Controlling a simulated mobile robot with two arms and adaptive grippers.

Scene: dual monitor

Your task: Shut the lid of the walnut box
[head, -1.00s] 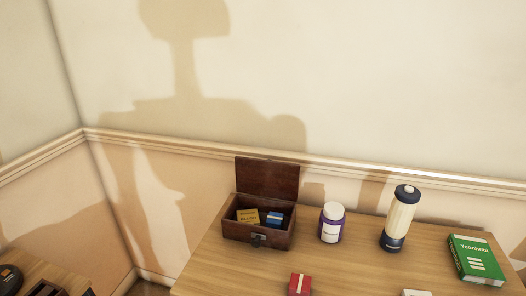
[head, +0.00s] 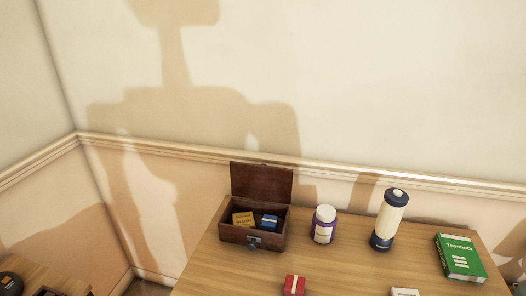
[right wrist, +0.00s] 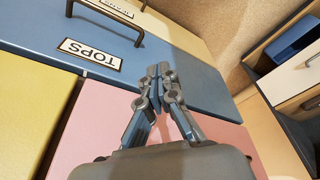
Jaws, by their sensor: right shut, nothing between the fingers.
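The walnut box (head: 252,235) stands on the wooden table in the head view, left of the middle of the picture. Its lid (head: 262,183) is open and stands upright at the back. A yellow box (head: 243,219) and a blue box (head: 270,222) lie inside it, and a metal latch shows on its front. My right gripper (right wrist: 159,72) shows in the right wrist view, shut and empty, in front of a drawer front labelled TOPS, far from the walnut box. My left gripper is in neither view.
A red box (head: 294,285) lies near the bottom edge.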

